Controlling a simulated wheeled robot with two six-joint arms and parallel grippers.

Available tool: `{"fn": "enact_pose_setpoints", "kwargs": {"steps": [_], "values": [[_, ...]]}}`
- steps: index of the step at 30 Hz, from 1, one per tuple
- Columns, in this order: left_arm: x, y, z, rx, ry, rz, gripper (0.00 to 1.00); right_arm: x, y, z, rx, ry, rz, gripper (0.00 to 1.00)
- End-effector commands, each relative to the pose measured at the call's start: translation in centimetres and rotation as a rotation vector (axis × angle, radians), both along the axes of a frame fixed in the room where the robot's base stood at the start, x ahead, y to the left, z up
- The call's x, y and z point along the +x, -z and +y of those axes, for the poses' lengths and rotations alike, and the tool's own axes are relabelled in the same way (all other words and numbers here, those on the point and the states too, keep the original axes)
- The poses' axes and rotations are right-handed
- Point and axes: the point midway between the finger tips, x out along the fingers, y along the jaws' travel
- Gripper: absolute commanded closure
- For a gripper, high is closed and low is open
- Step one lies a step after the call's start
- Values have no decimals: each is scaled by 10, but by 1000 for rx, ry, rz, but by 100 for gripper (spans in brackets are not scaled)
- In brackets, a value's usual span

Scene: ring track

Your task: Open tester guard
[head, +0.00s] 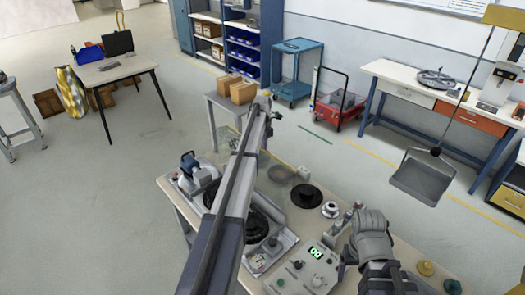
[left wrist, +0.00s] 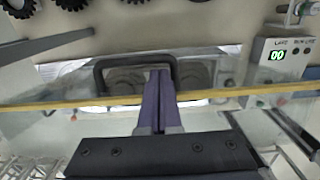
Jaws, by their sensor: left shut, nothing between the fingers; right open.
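The tester guard (left wrist: 60,118) is a clear panel with a yellow edge strip (left wrist: 70,104) running across the left wrist view. A black arched handle (left wrist: 100,75) shows just above that strip, with dark round parts behind it. My left gripper (left wrist: 158,76) is shut and empty. Its fingertips overlap the right part of the handle's opening in the picture; I cannot tell whether they touch it. In the head view my left arm hides much of the bench, and I cannot make out the guard clearly. My right gripper (head: 350,258) is open at the lower right, beside a control box.
The control box (head: 302,270) has a lit green display, also in the left wrist view (left wrist: 262,68). Black gears (left wrist: 70,4) lie at that view's top. The bench (head: 435,288) carries several fixtures, including a black disc (head: 306,195). A grey scoop-like pan (head: 422,178) hangs at right.

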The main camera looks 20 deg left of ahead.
Motion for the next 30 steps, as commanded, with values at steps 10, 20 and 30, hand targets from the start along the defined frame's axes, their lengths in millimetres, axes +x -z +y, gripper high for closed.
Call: {"fn": "enact_pose_setpoints", "kwargs": {"steps": [10,20,30], "values": [[0,0,0,0,0,1,100,0,0,0,0,0,0,20],[0,-10,0,0,0,1,100,0,-10,0,0,-1,0,20],[-1,-52,1,0,0,1,100,0,-52,0,0,8,1,20]]}}
